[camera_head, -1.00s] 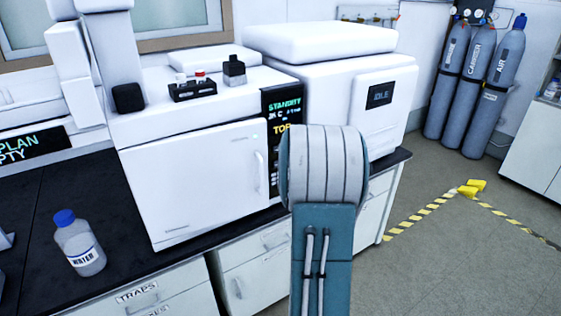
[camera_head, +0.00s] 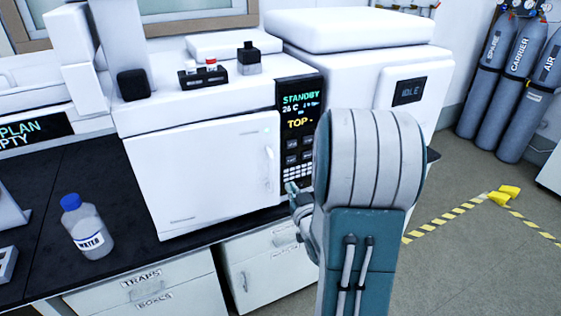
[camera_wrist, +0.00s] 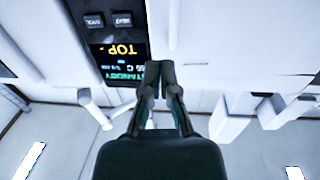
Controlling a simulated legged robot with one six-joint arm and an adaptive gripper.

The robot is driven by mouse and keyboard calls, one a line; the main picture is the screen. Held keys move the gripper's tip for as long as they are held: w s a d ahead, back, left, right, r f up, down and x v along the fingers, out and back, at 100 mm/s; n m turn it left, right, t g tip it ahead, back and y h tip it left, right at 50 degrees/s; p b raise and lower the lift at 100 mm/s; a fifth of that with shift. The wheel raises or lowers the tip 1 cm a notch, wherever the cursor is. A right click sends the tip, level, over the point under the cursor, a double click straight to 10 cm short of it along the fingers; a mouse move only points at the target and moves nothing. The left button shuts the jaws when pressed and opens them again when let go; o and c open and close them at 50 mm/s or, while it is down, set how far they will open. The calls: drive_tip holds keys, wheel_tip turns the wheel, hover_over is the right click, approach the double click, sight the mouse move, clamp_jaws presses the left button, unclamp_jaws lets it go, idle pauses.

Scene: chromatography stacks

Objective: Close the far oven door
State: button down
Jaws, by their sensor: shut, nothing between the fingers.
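The white oven door (camera_head: 208,180), with a vertical handle (camera_head: 270,168) near its right edge, is on the front of the instrument with the STANDBY panel (camera_head: 298,130). It looks flush with the front; I cannot tell if a slim gap remains. My gripper (camera_head: 301,203) shows partly at the left of my arm, which hides the rest of it, in front of the panel's lower part. In the wrist view my gripper (camera_wrist: 159,68) has its fingertips together, empty, beside the panel (camera_wrist: 113,45), which appears upside down. A white front face (camera_wrist: 230,45) lies to its right.
A water bottle (camera_head: 87,228) stands on the dark bench at left. A second instrument with an IDLE display (camera_head: 409,91) is to the right. Gas cylinders (camera_head: 526,75) stand at the back right.

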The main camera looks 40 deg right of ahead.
sight(276, 157)
drive_tip(key=x, duration=1.2)
drive_tip(key=shift+w+d+f, duration=0.15)
drive_tip(key=shift+w+d, duration=0.15)
drive_tip(key=shift+d, duration=0.15)
drive_tip(key=shift+n+y, duration=0.6)
drive_tip(key=shift+y, duration=0.3)
drive_tip(key=x, duration=0.4)
drive_tip(key=shift+w+d, duration=0.15)
drive_tip(key=shift+d, duration=0.1)
drive_tip(key=shift+w+t, duration=0.25)
drive_tip(key=shift+t, duration=0.05)
drive_tip(key=shift+w+a+r+n+y, duration=0.1)
drive_tip(key=shift+r+n+y, duration=0.2)
drive_tip(key=shift+r, duration=0.05)
